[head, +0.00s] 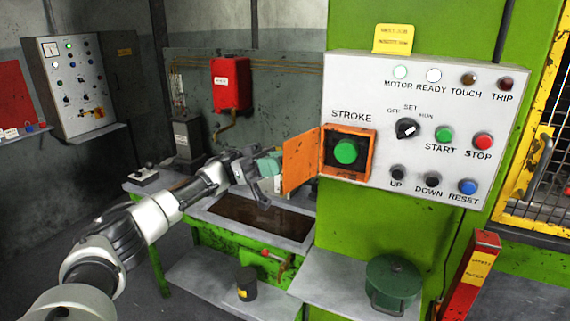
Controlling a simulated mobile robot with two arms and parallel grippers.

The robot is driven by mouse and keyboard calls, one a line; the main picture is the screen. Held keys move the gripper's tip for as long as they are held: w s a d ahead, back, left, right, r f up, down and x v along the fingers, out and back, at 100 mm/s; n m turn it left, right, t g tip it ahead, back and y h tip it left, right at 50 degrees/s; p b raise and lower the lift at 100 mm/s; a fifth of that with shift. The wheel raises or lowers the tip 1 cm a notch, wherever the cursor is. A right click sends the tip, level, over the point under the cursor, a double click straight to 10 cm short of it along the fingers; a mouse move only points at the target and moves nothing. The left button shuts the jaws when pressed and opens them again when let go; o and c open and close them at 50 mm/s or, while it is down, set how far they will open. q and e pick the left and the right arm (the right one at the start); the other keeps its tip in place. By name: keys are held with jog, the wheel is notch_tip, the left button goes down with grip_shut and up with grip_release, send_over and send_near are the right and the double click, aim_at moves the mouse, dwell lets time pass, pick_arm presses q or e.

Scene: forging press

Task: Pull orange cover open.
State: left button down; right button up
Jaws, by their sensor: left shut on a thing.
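The orange cover (300,160) is on the white control panel (355,93), below the STROKE label. It stands swung out to the left of its orange frame (369,155), and the green stroke button (345,152) shows uncovered inside the frame. My left gripper (275,188) is at the cover's free left edge and is shut on it. The exact contact between the fingers and the edge is small and hard to make out. My right gripper is not in view.
A green bench with a dark trough (254,218) lies below my left gripper. A red box (231,83) hangs on the back wall. A green lidded pot (393,283) stands on the grey shelf below the panel. A yellow mesh guard (540,165) is at the right.

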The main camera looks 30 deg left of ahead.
pick_arm(q)
jog(key=shift+g, duration=0.4)
jog(key=c, duration=1.1)
grip_release()
jog(key=shift+d, duration=0.1)
jog(key=shift+c, duration=0.2)
jog(key=shift+o, duration=1.2)
jog(key=shift+d+r, duration=0.1)
jog(key=b+v, duration=0.5)
jog(key=v, duration=0.5)
jog(key=shift+a, duration=0.4)
